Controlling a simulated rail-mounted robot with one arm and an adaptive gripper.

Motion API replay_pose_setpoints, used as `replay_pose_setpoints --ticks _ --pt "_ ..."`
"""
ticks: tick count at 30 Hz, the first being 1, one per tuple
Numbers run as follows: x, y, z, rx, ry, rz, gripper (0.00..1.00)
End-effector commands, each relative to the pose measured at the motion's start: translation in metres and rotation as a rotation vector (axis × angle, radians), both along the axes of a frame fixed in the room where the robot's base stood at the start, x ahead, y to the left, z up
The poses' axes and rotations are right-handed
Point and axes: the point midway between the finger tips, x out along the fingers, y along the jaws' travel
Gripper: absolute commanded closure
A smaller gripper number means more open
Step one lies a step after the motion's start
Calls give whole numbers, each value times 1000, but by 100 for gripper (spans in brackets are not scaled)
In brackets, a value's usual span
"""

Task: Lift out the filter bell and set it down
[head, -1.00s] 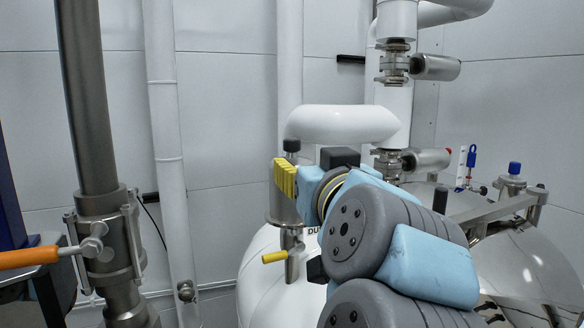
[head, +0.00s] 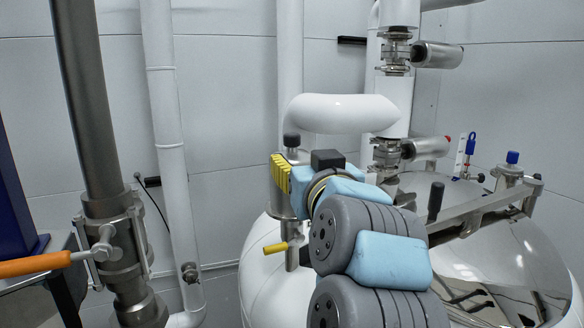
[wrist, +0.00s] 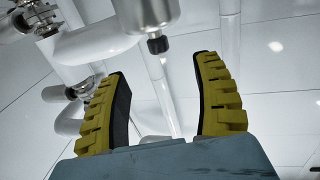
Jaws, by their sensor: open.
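In the wrist view the steel body (wrist: 147,14) and black knob (wrist: 158,45) appear near the top, between the directions of the two yellow fingers. The fingers (wrist: 162,70) are spread, with nothing between them.
A yellow-handled valve (head: 275,247) sits below the gripper. A white pipe bend (head: 343,113) arches close behind it. A polished tank (head: 500,250) with a clamp arm stands at right. A grey pipe with an orange lever (head: 35,264) stands at left.

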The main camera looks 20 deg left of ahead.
Motion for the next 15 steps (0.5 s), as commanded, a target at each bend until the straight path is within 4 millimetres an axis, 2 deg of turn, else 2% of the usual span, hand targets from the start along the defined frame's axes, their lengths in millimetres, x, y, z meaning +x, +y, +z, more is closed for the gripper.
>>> replay_pose_setpoints --ticks 9,15 --pt "37 24 1 -2 6 1 34" --pt "54 35 1 -3 4 1 34"
